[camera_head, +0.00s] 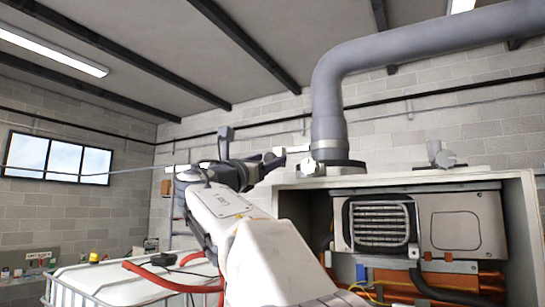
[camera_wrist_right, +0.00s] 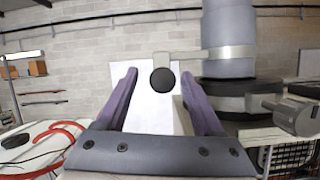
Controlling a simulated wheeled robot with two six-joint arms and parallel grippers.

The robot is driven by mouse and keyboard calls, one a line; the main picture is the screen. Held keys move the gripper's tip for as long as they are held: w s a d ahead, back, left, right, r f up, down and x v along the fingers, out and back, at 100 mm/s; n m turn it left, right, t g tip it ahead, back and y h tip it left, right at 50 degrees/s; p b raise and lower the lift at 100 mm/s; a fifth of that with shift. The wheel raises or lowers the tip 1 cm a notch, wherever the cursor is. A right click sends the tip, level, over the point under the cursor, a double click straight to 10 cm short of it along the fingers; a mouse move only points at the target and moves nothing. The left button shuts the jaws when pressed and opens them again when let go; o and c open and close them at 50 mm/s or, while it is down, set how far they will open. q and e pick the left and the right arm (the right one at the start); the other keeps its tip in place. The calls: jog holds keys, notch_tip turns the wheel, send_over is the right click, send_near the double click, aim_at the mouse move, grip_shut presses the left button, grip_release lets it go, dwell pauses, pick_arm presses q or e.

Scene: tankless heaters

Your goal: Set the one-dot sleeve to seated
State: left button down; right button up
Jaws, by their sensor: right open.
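A large grey pipe (camera_head: 328,100) bends down onto the top of a pale cabinet. A grey sleeve with a light band (camera_wrist_right: 230,52) surrounds its lower end, above a dark flange (camera_head: 335,163). A light bar with a round black knob (camera_wrist_right: 163,80) sticks out from the band. No dot mark is readable. My right gripper (camera_head: 272,159) is beside the pipe's left side. In the wrist view its purple fingers (camera_wrist_right: 163,88) are open, with the knob showing between them, apparently untouched; depth is hard to judge. My left gripper is not in view.
The cabinet (camera_head: 290,205) is open at the front, showing a heater unit (camera_head: 470,222) with a grille. A smaller grey fitting (camera_head: 441,155) stands on its top at right. Another grey lever part (camera_wrist_right: 295,115) sits near the flange. Red hoses (camera_head: 150,275) lie at lower left.

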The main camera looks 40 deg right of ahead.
grip_shut()
jog(key=shift+w+f, duration=0.1)
dwell(1.3)
